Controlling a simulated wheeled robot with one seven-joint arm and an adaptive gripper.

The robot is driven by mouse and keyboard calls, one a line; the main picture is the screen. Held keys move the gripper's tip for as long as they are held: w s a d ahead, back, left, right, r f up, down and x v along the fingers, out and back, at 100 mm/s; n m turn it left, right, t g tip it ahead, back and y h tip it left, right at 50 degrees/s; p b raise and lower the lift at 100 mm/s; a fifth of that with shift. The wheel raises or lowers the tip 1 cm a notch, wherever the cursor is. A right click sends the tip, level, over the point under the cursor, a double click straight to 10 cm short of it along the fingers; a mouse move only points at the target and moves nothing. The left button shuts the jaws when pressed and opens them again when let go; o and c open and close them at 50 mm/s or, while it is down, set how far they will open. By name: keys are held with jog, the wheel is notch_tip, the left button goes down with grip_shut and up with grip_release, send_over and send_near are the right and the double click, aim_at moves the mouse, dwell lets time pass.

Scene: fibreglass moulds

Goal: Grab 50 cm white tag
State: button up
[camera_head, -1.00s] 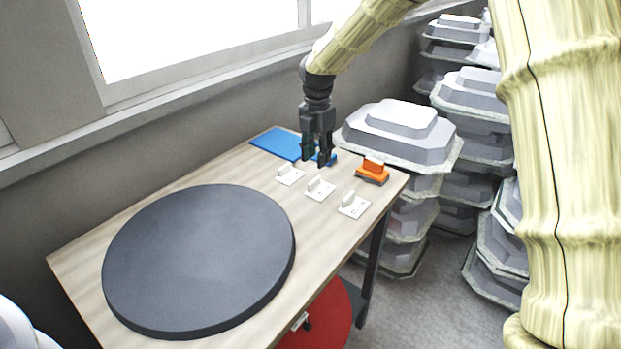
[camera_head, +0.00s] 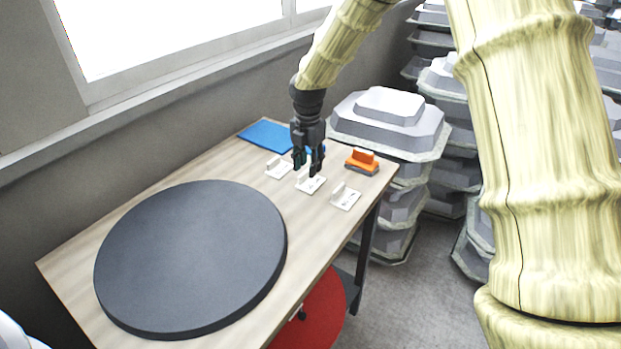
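Three small white tags with upright grips lie in a row on the wooden table: a left tag (camera_head: 278,168), a middle tag (camera_head: 312,186) and a right tag (camera_head: 345,197). Their markings are too small to read, so I cannot tell which is the 50 cm one. My gripper (camera_head: 306,171) points down at the middle tag, its fingers apart. The fingers hide part of that tag's upright grip. I cannot tell whether they touch it.
An orange block tool (camera_head: 362,161) stands right of the gripper near the table edge. A blue sheet (camera_head: 267,136) lies behind. A large dark disc (camera_head: 190,258) covers the front of the wooden table (camera_head: 63,264). Stacked grey moulds (camera_head: 390,128) stand beyond the right edge.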

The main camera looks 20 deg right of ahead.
aim_at(305, 172)
jog(key=shift+g, duration=0.3)
jog(key=w+f, duration=0.1)
jog(key=f, duration=0.1)
jog(key=w+f, duration=0.2)
jog(key=w+f+p, duration=0.1)
jog(key=w+f, duration=0.1)
jog(key=shift+w+a+f, duration=0.1)
jog(key=shift+f, duration=0.3)
jog(key=shift+s, duration=0.25)
jog(key=shift+s+r, duration=0.85)
jog(key=shift+s, duration=0.3)
jog(key=c, duration=0.6)
jog(key=shift+s+r, duration=0.15)
grip_shut()
jog(key=shift+w+f, duration=0.8)
jog(key=shift+w, duration=0.1)
jog(key=shift+s+r, duration=0.25)
jog(key=shift+w, duration=0.1)
